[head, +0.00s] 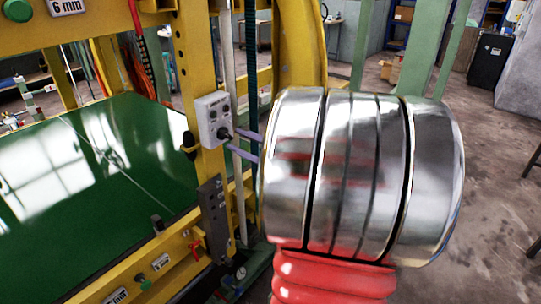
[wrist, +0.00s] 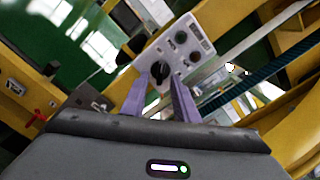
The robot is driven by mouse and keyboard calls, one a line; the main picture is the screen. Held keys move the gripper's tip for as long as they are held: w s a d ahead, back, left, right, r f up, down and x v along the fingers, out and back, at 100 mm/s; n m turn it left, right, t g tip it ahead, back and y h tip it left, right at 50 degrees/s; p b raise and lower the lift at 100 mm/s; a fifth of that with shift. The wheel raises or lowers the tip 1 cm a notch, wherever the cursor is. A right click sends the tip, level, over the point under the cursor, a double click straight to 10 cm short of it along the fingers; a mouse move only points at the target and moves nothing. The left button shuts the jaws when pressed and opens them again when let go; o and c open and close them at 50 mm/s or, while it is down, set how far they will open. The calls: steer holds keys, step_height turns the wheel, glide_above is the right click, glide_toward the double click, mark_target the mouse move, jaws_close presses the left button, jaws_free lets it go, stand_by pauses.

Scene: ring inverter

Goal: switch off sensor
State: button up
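A light grey control box (head: 213,119) is fixed to a yellow post. In the wrist view the box (wrist: 203,58) sits tilted, with a large black rotary knob (wrist: 160,71) and several small round buttons or lamps. The knob (head: 224,133) is at the box's lower right in the head view. My gripper (wrist: 160,83) has two purple fingers spread apart, with the knob showing between their tips. In the head view the fingers of my gripper (head: 232,141) reach the box from the right. I cannot tell whether they touch the knob. The lettering is too small to read.
Yellow machine beams and posts (head: 290,50) surround the box. A green panel (head: 70,165) lies to the left. A grey plate with holes (head: 214,215) is below the box. A red valve handle (head: 195,243) is lower left. Open concrete floor lies to the right.

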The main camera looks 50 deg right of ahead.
steer(key=s, duration=1.1)
steer(key=shift+d, duration=0.15)
stand_by(0.4)
steer(key=w+a+f+n+g+y, duration=0.3)
steer(key=a+n, duration=0.1)
steer(key=a, duration=0.6)
steer(key=w+a+f+n+g+y, duration=0.2)
steer(key=w+a+n+g+y, duration=0.15)
steer(key=a, duration=0.55)
steer(key=s+a+f+n+g, duration=0.25)
steer(key=a+n+g, duration=0.25)
steer(key=a, duration=0.4)
steer(key=s+a+n+h, duration=0.4)
steer(key=s+n+h, duration=0.2)
steer(key=n, duration=0.9)
steer(key=shift+s+r+g+h, duration=0.15)
steer(key=shift+r+g+h, duration=0.1)
steer(key=shift+g+h, duration=0.25)
